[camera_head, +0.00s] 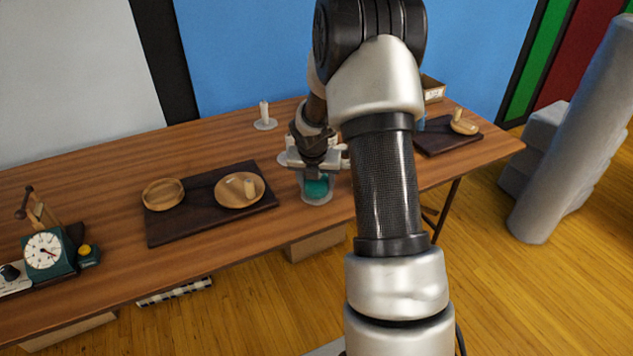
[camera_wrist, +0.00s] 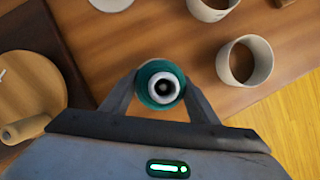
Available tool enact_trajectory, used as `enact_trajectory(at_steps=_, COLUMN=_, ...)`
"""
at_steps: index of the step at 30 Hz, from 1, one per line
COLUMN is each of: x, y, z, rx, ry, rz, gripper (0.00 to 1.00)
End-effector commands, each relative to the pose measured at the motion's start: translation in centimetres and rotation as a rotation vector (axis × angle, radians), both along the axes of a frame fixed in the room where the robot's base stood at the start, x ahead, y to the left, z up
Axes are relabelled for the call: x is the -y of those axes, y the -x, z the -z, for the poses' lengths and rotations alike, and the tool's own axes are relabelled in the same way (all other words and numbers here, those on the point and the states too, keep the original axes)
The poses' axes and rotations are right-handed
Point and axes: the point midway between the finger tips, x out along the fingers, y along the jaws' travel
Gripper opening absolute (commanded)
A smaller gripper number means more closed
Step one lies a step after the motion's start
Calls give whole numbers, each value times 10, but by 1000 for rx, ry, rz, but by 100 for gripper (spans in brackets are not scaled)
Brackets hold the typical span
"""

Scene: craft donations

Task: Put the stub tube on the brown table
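A teal spool-like piece with a pale hollow core (camera_wrist: 161,88) stands upright between my fingers in the wrist view. In the head view its teal side (camera_head: 317,188) shows just below my gripper (camera_head: 316,168), over a pale round base. My gripper (camera_wrist: 161,92) has a finger on each side of it. I cannot tell whether they press on it. The brown table (camera_head: 110,185) lies below. A small pale cylinder (camera_head: 249,189) lies on a wooden plate; it also shows in the wrist view (camera_wrist: 24,129). I cannot tell which piece is the stub tube.
Two cream open rings (camera_wrist: 244,60) (camera_wrist: 212,8) stand nearby. A dark board (camera_head: 160,232) holds two wooden plates. A white post on a disc (camera_head: 265,118) stands behind. A dial scale (camera_head: 45,252) is at left, another dark board (camera_head: 432,142) at right. Bare table lies left of the back post.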

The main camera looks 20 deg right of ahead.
Motion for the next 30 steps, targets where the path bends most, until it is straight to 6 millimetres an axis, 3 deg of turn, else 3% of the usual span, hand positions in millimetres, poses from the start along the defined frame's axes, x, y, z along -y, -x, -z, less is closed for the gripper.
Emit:
enact_trajectory(at_steps=3, x=0, y=0, z=0, rx=0, ry=0, rz=0, gripper=71)
enact_trajectory(at_steps=14, x=0, y=1, z=-8, rx=1, ry=0, rz=2, gripper=71)
enact_trajectory(at_steps=30, x=-20, y=34, z=-102, rx=2, ry=0, rz=2, gripper=71)
